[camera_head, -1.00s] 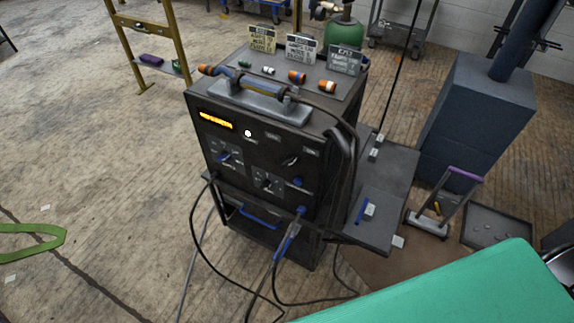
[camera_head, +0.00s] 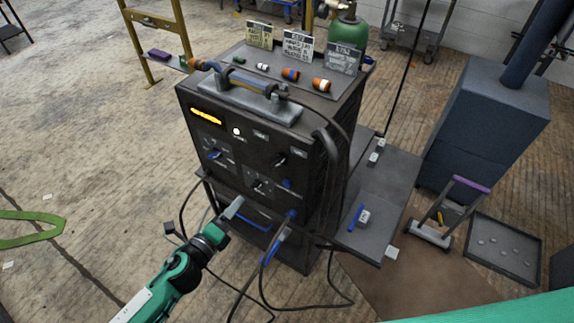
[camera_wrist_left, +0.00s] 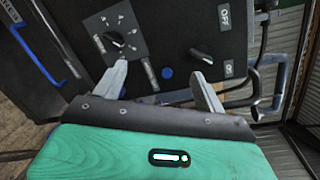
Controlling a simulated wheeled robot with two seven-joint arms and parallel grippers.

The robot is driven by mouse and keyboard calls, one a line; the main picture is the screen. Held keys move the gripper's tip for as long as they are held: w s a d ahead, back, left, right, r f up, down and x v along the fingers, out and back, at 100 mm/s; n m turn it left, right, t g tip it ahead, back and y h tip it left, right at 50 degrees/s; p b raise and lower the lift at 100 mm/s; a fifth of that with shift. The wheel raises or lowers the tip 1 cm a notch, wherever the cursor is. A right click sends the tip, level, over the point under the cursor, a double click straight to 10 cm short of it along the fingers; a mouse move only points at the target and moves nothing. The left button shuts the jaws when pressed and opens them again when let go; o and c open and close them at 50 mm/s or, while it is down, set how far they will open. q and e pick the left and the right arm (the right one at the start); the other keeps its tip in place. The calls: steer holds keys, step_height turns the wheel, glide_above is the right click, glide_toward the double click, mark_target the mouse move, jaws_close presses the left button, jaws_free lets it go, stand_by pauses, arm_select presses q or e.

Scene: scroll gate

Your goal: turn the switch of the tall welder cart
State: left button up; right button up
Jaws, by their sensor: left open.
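The tall welder cart (camera_head: 250,175) is a dark box with a front panel of knobs. Its black switch (camera_head: 280,160) sits at the panel's upper right, near two small labels. In the left wrist view the switch (camera_wrist_left: 202,56) is near OFF and ON labels, above the right fingertip. A marked dial (camera_wrist_left: 115,40) is above the left fingertip, and a blue knob (camera_wrist_left: 167,72) shows between the fingers. My left gripper (camera_head: 233,208) is open and empty, low in front of the panel and below the switch. My right gripper is not in view.
Cables hang from blue plugs (camera_head: 291,216) at the lower front. A blue handle (camera_head: 253,222) is beside my left gripper. A side shelf (camera_head: 385,195) juts right. A torch handle (camera_head: 235,77) lies on top. Floor at left is mostly clear.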

mark_target(273, 164)
arm_select(q)
steer(key=s+d+r+m+h, duration=0.2)
steer(key=d+r+m, duration=0.15)
steer(key=r, duration=0.25)
steer(key=p+x, duration=0.2)
steer(key=x, duration=1)
steer(key=shift+w+d+r, duration=0.1)
steer(key=shift+w+d, duration=0.1)
steer(key=shift+w, duration=0.1)
steer(key=shift+w+d, duration=0.45)
steer(key=shift+w, duration=0.1)
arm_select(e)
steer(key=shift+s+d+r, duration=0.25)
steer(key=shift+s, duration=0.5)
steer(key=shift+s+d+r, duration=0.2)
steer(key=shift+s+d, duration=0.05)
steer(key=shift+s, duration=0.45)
arm_select(q)
steer(key=shift+c, duration=0.4)
